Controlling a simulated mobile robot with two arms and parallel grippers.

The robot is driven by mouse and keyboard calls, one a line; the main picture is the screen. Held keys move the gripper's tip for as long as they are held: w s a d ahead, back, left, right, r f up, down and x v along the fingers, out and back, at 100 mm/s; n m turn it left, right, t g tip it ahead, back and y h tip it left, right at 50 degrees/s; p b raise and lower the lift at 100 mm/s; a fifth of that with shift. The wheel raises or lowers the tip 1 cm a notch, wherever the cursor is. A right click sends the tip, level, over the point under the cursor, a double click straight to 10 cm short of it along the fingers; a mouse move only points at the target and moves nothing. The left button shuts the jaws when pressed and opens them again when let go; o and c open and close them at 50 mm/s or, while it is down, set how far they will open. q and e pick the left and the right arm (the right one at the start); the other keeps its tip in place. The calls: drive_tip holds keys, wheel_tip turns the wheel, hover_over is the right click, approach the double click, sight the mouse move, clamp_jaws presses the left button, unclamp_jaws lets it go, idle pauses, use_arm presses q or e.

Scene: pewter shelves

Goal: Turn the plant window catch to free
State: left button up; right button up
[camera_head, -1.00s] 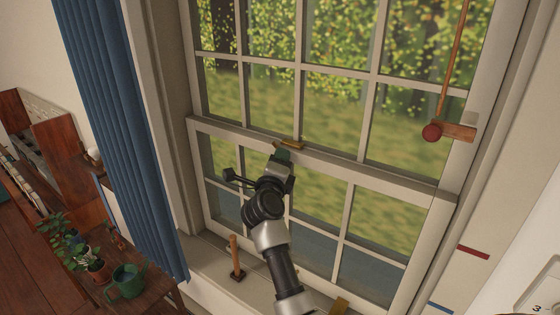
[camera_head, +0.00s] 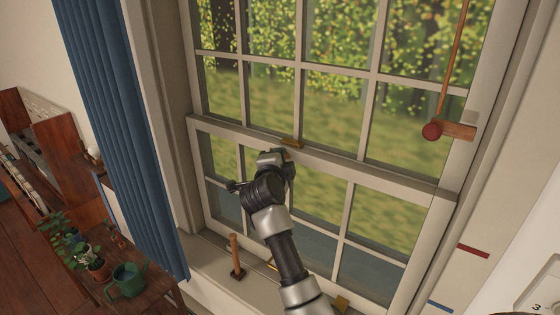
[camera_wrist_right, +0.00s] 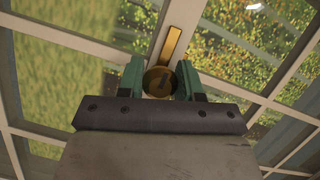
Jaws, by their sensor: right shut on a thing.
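The brass window catch (camera_head: 291,142) sits on the meeting rail of the sash window. In the right wrist view its round brass hub (camera_wrist_right: 160,81) lies between the two green fingertips, and its lever (camera_wrist_right: 172,44) points up and slightly right in the picture. My right gripper (camera_head: 276,151) reaches up to the rail from below. In the right wrist view its jaws (camera_wrist_right: 160,83) are shut on the catch. The fingertips are mostly hidden in the head view. My left gripper is not in view.
A blue curtain (camera_head: 122,130) hangs at the left. A tool with a wooden handle (camera_head: 235,250) stands on the sill. Potted plants (camera_head: 97,265) and a green watering can (camera_head: 128,281) stand on a wooden table. A red-ended wooden piece (camera_head: 455,131) is at the right frame.

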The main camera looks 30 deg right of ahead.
drive_tip(key=shift+f, duration=0.15)
drive_tip(key=o, duration=0.9)
drive_tip(key=shift+a, duration=0.15)
drive_tip(key=shift+s+a, duration=0.3)
drive_tip(key=b+v, duration=0.4)
drive_tip(key=v, duration=0.6)
